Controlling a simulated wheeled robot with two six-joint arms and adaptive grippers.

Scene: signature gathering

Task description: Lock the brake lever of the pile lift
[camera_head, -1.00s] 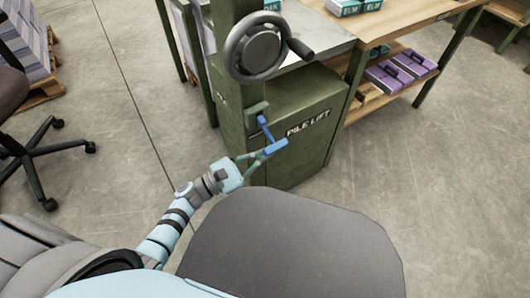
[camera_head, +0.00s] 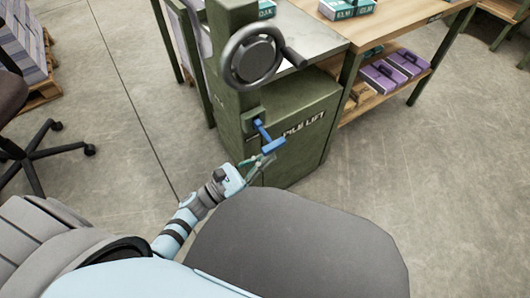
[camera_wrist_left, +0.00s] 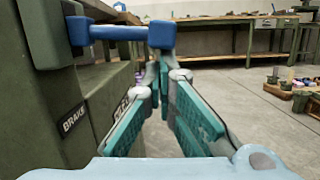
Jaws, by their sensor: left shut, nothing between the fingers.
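The pile lift (camera_head: 283,135) is a green cabinet with a handwheel (camera_head: 254,54) on its column. Its blue brake lever (camera_head: 263,132) juts out from the front, below the wheel, ending in a blue grip. In the left wrist view the lever (camera_wrist_left: 118,33) runs across the upper left, from the cabinet to a blue end block (camera_wrist_left: 162,34). A BRAKE label (camera_wrist_left: 73,119) is below it. My left gripper (camera_head: 268,161) is just below the lever's grip, with its fingers shut and empty. Whether it touches the lever I cannot tell. My right gripper is not in view.
A workbench (camera_head: 418,22) with teal boxes (camera_head: 347,8) on top and purple boxes (camera_head: 384,74) on its shelf stands to the right. An office chair (camera_head: 30,150) is at the left, near a loaded pallet (camera_head: 40,92). The floor right of the lift is clear.

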